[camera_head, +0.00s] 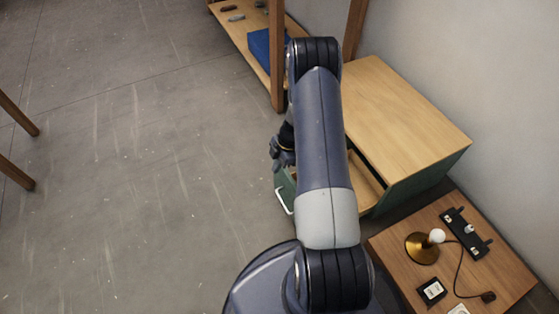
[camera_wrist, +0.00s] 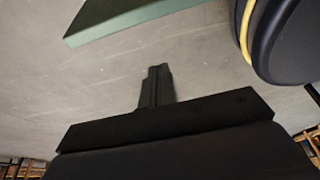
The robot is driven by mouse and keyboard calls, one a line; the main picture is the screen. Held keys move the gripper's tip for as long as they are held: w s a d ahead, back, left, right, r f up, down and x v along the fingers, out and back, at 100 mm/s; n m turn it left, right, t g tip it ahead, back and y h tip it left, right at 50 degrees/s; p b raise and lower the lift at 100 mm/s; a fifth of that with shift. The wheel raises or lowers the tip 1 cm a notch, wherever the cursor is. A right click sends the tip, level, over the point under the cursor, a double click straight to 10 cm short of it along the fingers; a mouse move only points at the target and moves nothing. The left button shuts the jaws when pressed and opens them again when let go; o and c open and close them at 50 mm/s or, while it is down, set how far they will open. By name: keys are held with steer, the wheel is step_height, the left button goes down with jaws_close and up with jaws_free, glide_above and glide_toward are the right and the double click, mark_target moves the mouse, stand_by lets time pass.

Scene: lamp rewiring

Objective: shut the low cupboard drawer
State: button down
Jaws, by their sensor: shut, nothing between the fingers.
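The low cupboard (camera_head: 410,120) has a wooden top and green sides and stands against the wall at the right. Its drawer (camera_head: 366,180) is pulled out toward the left. A green drawer front with a pale handle (camera_head: 285,200) shows left of my arm. My arm covers much of the drawer. My gripper (camera_head: 280,155) is beside the drawer front, partly hidden by my arm. In the wrist view my gripper (camera_wrist: 157,85) is shut and empty over the grey floor. A green panel edge (camera_wrist: 130,22), likely the drawer front, lies beyond the fingertips, apart from them.
A wooden table (camera_head: 400,255) at the lower right bears a brass lamp base with a bulb (camera_head: 424,246), a cord and a black fixture (camera_head: 466,233). A shelf with a blue box (camera_head: 260,45) stands at the top.

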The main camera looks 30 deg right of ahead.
mark_target(283, 171)
steer(key=shift+d+f+b, duration=0.25)
steer(key=shift+d+f, duration=0.15)
steer(key=shift+f, duration=0.4)
steer(key=shift+d+f+b, duration=0.2)
steer(key=shift+d+f, duration=0.15)
steer(key=shift+f, duration=0.4)
steer(key=shift+d+f+b, duration=0.25)
steer(key=shift+d+f, duration=0.15)
steer(key=shift+f, duration=0.4)
steer(key=shift+d, duration=0.15)
